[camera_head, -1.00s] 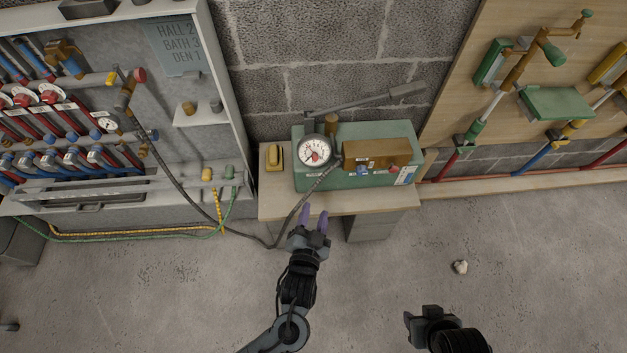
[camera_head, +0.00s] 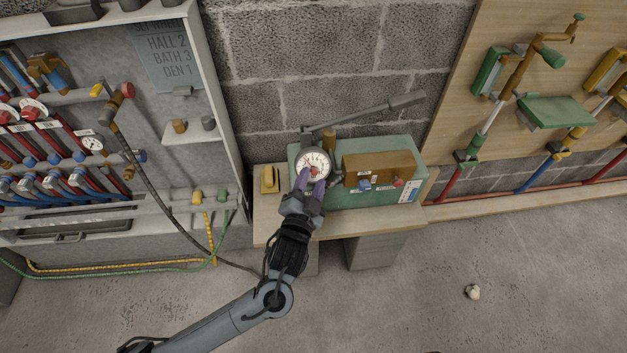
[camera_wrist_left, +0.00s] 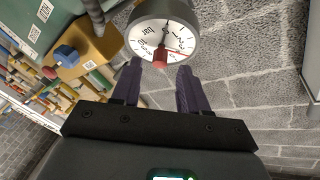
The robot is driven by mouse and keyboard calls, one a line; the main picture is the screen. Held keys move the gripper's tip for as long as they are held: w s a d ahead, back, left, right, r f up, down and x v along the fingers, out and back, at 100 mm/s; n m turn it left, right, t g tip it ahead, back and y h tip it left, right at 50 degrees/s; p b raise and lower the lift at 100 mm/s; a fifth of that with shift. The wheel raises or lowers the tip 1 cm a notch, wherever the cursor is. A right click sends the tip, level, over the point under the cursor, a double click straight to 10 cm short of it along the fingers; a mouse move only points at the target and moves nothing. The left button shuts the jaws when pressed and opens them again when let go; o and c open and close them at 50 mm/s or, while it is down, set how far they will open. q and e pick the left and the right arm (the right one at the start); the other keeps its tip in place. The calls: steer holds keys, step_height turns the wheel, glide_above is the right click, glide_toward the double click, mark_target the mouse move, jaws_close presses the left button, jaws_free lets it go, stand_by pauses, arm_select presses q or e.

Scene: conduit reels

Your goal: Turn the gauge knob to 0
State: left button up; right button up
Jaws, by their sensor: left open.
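The pressure gauge (camera_head: 314,164) is a round white dial with a dark rim on the green pump box (camera_head: 297,152). In the left wrist view the gauge (camera_wrist_left: 152,32) shows a dark needle, a red needle and a red knob (camera_wrist_left: 161,55) at the dial's centre. My left gripper (camera_head: 311,184) is open, its purple fingers at the lower edge of the dial. In the left wrist view its fingertips (camera_wrist_left: 158,75) lie to either side of the knob, just short of it, with nothing between them. My right gripper is out of view.
A brown block (camera_head: 378,167) with a blue and a red knob sits right of the gauge. A yellow device (camera_head: 269,180) stands on the bench (camera_head: 345,224) to the left. A grey lever (camera_head: 365,112) runs above. A dark hose hangs at left.

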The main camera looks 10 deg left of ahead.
mark_target(314, 171)
arm_select(q)
steer(key=shift+w+d+b, duration=0.1)
steer(key=shift+w+b, duration=0.3)
steer(key=shift+w, duration=0.7)
jaws_close()
